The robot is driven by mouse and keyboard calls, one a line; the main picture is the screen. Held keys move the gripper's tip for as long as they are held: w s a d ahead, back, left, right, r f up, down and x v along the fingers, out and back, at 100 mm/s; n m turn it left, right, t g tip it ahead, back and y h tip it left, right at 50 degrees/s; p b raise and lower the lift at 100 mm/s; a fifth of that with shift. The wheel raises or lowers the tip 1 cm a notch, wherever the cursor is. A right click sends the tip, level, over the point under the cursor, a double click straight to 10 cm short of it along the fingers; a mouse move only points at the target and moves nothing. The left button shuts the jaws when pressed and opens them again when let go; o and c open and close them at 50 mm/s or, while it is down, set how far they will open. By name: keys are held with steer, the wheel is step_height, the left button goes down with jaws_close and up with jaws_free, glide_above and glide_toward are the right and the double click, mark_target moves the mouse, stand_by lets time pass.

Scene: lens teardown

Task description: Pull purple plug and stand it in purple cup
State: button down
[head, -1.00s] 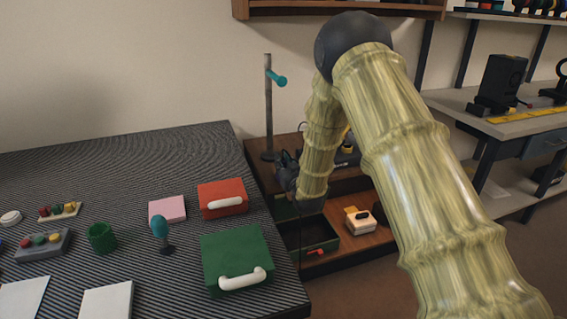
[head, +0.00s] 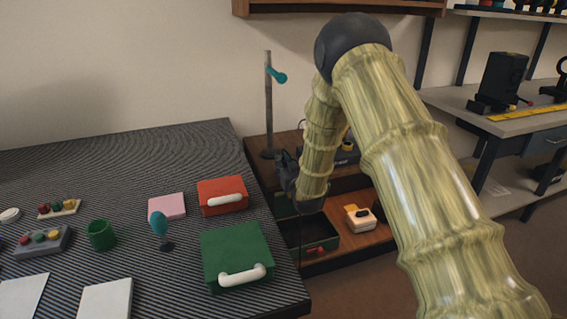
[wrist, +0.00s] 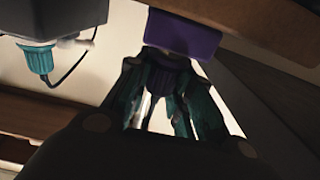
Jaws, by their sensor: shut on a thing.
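In the wrist view, the teal fingers of my gripper (wrist: 165,105) are shut around a dark purple plug (wrist: 168,78). The plug sits right against a purple block (wrist: 183,33) at a wooden edge; I cannot tell whether it is still seated in it. A thin pale piece shows between the fingers below the plug. In the head view, my gripper (head: 286,168) is a dark shape beside the low wooden unit, partly hidden by my arm. No purple cup can be made out in either current view.
A teal plug (wrist: 40,62) with a dark cord hangs from a grey box at upper left of the wrist view. In the head view, an open green drawer (head: 318,243) and a stand (head: 268,110) are close to my gripper. The striped table (head: 130,150) holds a green mug (head: 101,236) and boxes.

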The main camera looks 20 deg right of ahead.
steer(key=shift+f, duration=0.15)
steer(key=c, duration=1.2)
jaws_free()
steer(key=shift+o, duration=0.2)
steer(key=shift+s, duration=0.15)
